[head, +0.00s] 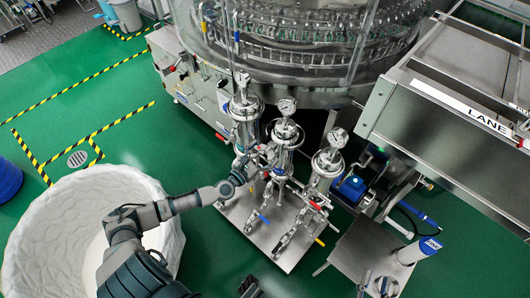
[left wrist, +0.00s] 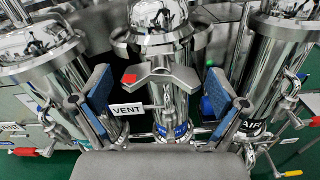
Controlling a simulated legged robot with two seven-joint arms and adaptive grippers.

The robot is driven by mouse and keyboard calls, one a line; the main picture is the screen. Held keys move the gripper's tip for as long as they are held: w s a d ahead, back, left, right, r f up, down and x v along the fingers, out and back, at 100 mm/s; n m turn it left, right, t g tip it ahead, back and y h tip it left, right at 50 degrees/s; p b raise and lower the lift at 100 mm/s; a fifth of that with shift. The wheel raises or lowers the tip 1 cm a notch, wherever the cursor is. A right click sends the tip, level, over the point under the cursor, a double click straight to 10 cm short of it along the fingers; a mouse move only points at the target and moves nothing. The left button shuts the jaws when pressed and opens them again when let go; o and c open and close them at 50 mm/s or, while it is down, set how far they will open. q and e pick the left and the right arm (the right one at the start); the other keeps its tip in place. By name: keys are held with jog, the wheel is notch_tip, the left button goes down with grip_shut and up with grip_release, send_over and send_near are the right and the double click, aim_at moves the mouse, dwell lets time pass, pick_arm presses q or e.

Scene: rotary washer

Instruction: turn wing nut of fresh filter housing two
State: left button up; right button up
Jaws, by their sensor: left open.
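Three shiny steel filter housings with round gauges stand in a slanting row; I take the middle one (head: 285,145) as housing two. It fills the centre of the left wrist view (left wrist: 170,108). A grey wing nut (left wrist: 168,77) with a red mark on its left wing sits on its front, below the lid. My left gripper (head: 257,163) is at this housing. In the wrist view my left gripper (left wrist: 160,86) is open, its blue pads on either side of the wing nut, with gaps visible. A small dark part at the head view's bottom edge may be my right gripper (head: 250,288); its fingers cannot be made out.
A VENT label (left wrist: 127,109) hangs just below the wing nut. Neighbouring housings (head: 244,112) (head: 325,168) stand close on both sides, with coloured valve handles around. A large white tub (head: 40,225) is at left. A steel conveyor (head: 440,125) is at right. Green floor is clear lower centre.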

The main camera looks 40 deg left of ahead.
pick_arm(q)
jog(key=c, duration=1.2)
jog(key=shift+o, duration=0.2)
